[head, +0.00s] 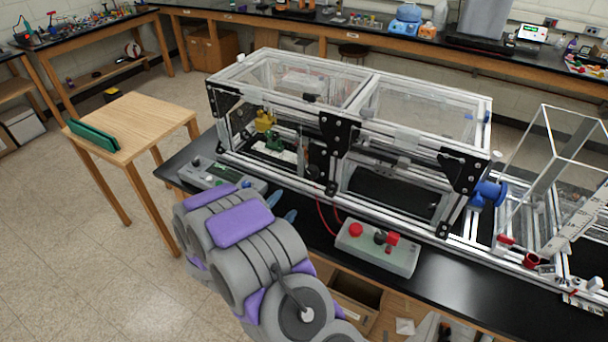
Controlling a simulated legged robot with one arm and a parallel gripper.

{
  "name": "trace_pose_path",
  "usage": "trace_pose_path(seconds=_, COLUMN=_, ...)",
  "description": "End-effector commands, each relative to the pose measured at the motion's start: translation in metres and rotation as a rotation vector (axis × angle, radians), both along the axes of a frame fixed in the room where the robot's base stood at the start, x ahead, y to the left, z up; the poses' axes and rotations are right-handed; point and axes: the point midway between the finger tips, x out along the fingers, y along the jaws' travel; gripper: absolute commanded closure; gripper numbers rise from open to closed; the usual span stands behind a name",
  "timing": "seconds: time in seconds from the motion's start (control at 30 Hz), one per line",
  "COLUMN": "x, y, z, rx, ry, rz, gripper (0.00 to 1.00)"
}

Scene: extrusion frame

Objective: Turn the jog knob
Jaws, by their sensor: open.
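A grey-green control box (360,258) sits on the black bench in front of the extrusion frame. A round red button (355,230), a black knob (380,237) and a red block-shaped control (393,238) stand on its top. A second control box (205,175) with small knobs lies to the left. No label is readable, so I cannot tell which knob is the jog knob. My gripper (283,206) shows as two blue fingertips beyond my arm, between the two boxes. It is open and apart from the right box. My arm hides the rest of it.
The clear-panelled extrusion frame (365,78) stands behind the boxes, with a blue handwheel (488,193) at its right end. Red cables (326,218) run near the right box. Floor at lower left is clear.

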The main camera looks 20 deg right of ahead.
Motion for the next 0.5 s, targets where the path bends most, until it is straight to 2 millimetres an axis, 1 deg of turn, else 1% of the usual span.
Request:
trace_pose_path(seconds=0.07, x=-0.002, y=-0.003, z=0.001, rx=-0.021, ry=-0.011, rz=-0.010, gripper=0.29)
trace_pose_path(seconds=0.17, x=0.000, y=-0.008, z=0.002, rx=-0.025, ry=-0.017, rz=-0.014, gripper=0.29)
trace_pose_path(seconds=0.27, x=0.007, y=-0.017, z=0.002, rx=-0.021, ry=-0.017, rz=-0.014, gripper=0.29)
trace_pose_path(seconds=0.5, x=0.028, y=-0.046, z=0.002, rx=-0.022, ry=-0.016, rz=-0.015, gripper=0.29)
